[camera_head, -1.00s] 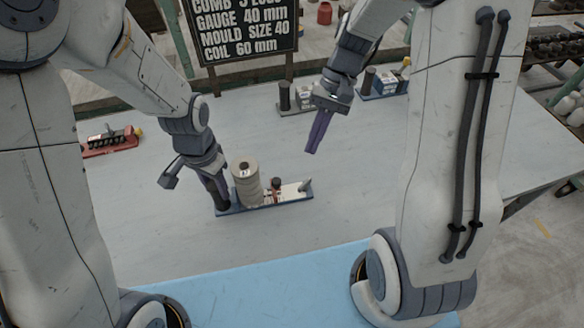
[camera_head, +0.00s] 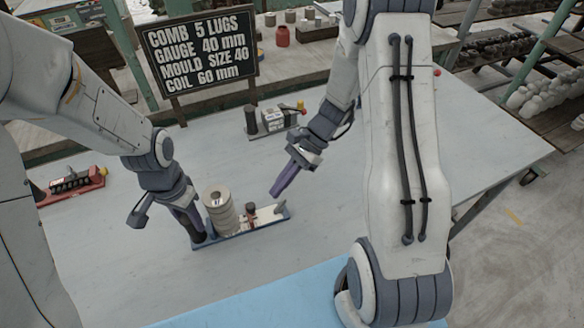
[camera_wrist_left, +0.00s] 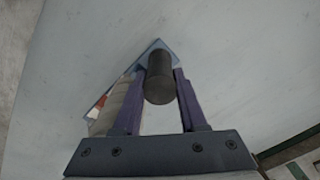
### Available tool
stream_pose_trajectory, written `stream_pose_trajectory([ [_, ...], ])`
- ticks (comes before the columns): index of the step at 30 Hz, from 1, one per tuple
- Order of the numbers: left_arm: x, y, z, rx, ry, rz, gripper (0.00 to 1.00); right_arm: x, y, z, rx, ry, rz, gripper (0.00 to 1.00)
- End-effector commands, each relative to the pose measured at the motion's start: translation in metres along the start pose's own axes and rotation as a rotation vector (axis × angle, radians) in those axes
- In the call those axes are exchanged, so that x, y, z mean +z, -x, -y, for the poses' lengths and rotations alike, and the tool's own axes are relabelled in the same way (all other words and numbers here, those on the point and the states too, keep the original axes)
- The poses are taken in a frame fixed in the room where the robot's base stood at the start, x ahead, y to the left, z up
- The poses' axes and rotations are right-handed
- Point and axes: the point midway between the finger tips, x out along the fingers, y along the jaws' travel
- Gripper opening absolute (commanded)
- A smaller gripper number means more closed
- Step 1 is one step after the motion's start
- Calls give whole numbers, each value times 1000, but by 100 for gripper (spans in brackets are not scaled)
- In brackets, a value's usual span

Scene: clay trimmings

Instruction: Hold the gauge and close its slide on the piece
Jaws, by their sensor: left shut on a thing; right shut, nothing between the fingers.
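The gauge has a long blue base (camera_head: 240,230) on the table. A dark post (camera_wrist_left: 159,80) stands at its left end. The piece, a beige ribbed cylinder (camera_head: 220,212), stands upright just right of the post. Right of it is a small dark and red knob (camera_head: 249,208), then a pale strip with a raised tab at the far end; I cannot tell for certain which part is the slide. My left gripper (camera_head: 197,230) is shut on the dark post, with a purple finger on each side in the left wrist view. My right gripper (camera_head: 275,192) is shut and empty, close above the gauge's right end.
A sign (camera_head: 201,50) at the back reads gauge 40 mm. A red rack (camera_head: 72,187) lies at the left. Another small fixture (camera_head: 272,122) with a dark post stands behind. The table right of the gauge is partly covered by my right arm.

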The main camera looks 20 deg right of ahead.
Motion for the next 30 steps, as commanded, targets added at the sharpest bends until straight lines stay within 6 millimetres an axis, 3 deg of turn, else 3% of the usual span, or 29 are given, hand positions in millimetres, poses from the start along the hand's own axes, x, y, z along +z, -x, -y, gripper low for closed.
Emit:
stream_pose_trajectory([
  [6,-1,1,0,-1,1,-2,0,23,-21,0,1,3,-2,0],
  [21,-1,1,0,-1,1,-3,0,29,-27,0,-1,1,-2,0],
  [30,-1,1,0,-1,1,-3,0,46,-44,7,0,2,0,0],
])
